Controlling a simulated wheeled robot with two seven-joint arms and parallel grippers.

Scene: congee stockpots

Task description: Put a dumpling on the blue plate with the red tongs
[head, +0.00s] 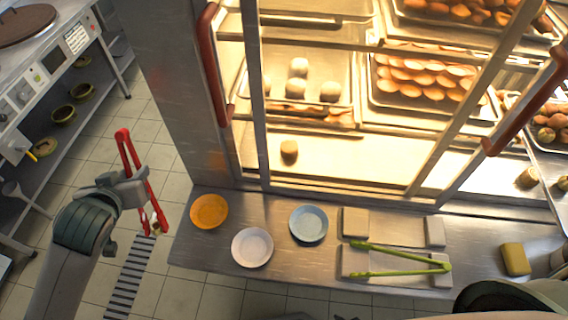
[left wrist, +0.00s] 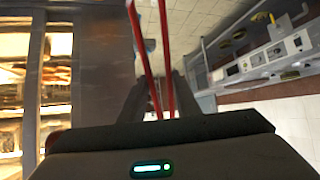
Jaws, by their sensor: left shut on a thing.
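My left gripper (head: 138,188) is shut on the red tongs (head: 126,150), off the left end of the counter and above the floor. In the left wrist view the red tongs (left wrist: 164,62) run between the dark fingers (left wrist: 158,97). The blue plate (head: 308,223) lies on the counter, to the right of the tongs, and looks empty. Several pale round dumplings (head: 298,67) sit on a tray (head: 343,66) inside the lit cabinet. My right gripper is not in view.
An orange plate (head: 209,211) and a white plate (head: 252,247) lie beside the blue plate. Green tongs (head: 395,248) rest on metal holders at the right. The cabinet has red handles (head: 213,70) and metal frame bars. A brown round item (head: 289,149) lies inside, near its front.

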